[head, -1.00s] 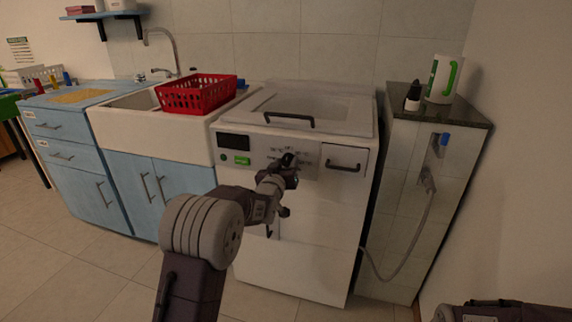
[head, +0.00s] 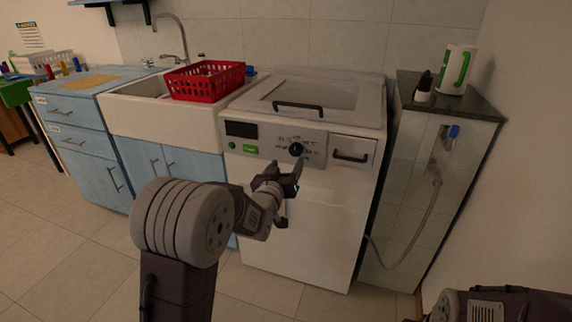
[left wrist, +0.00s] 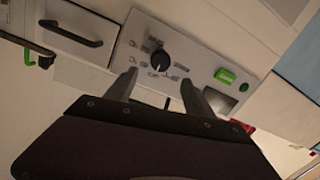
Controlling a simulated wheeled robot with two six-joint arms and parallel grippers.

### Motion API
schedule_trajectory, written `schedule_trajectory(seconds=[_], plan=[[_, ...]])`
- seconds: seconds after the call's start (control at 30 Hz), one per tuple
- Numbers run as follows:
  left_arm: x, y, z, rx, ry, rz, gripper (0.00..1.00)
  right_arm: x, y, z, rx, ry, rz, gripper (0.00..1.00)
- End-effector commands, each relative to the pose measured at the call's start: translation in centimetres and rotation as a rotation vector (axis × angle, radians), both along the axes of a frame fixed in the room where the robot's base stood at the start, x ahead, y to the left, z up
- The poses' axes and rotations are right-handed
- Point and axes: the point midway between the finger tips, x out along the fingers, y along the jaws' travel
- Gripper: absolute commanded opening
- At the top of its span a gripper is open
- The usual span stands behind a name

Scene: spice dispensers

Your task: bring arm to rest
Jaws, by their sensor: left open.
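My left gripper (head: 290,186) is in front of the white washing machine (head: 300,225), a little below its control panel. In the left wrist view its two fingers (left wrist: 160,92) are apart with nothing between them. The black dial (head: 296,149) on the panel shows just above the gripper in the head view. It also shows beyond the fingertips in the left wrist view (left wrist: 159,60), apart from them. My right arm shows only in part at the lower right, and its gripper is out of view.
A red basket (head: 205,82) sits on the white sink (head: 150,118) left of the machine. A stone-topped counter (head: 478,106) on the right holds a white and green container (head: 457,70) and a small dark-capped bottle (head: 424,88). Floor (head: 85,265) is open at the left.

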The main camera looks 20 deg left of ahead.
Motion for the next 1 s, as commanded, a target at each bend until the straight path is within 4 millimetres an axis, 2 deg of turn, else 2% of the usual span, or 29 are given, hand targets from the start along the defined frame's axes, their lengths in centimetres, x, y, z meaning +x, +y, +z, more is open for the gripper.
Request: schedule_trajectory(seconds=[0.27, 0.37, 0.4, 0.43, 0.57, 0.6, 0.7, 0.8, 0.9, 1.0], plan=[[-0.2, 0.0, -0.1, 0.0, 0.001, 0.0, 0.62, 0.0, 0.0, 0.0, 0.0, 0.0, 0.0, 0.0], [-0.4, -0.5, 1.7, 0.001, -0.031, -0.009, 0.62, 0.0, 0.0, 0.0, 0.0, 0.0, 0.0, 0.0], [-1.4, -1.0, 2.8, 0.0, -0.043, -0.017, 0.62, 0.0, 0.0, 0.0, 0.0, 0.0, 0.0, 0.0], [-2.6, -1.3, 1.8, 0.0, 0.016, -0.021, 0.62, 0.0, 0.0, 0.0, 0.0, 0.0, 0.0, 0.0], [-8.1, -1.8, -6.6, 0.034, 0.394, -0.037, 0.62, 0.0, 0.0, 0.0, 0.0, 0.0, 0.0, 0.0], [-10.1, -1.9, -9.0, 0.046, 0.504, -0.044, 0.62, 0.0, 0.0, 0.0, 0.0, 0.0, 0.0, 0.0], [-15.3, -2.0, -13.8, 0.072, 0.751, -0.064, 0.62, 0.0, 0.0, 0.0, 0.0, 0.0, 0.0, 0.0], [-20.5, -2.0, -17.3, 0.091, 0.965, -0.089, 0.62, 0.0, 0.0, 0.0, 0.0, 0.0, 0.0, 0.0], [-25.5, -2.0, -19.8, 0.107, 1.162, -0.118, 0.62, 0.0, 0.0, 0.0, 0.0, 0.0, 0.0, 0.0], [-30.4, -2.0, -21.3, 0.123, 1.357, -0.156, 0.62, 0.0, 0.0, 0.0, 0.0, 0.0, 0.0, 0.0]])
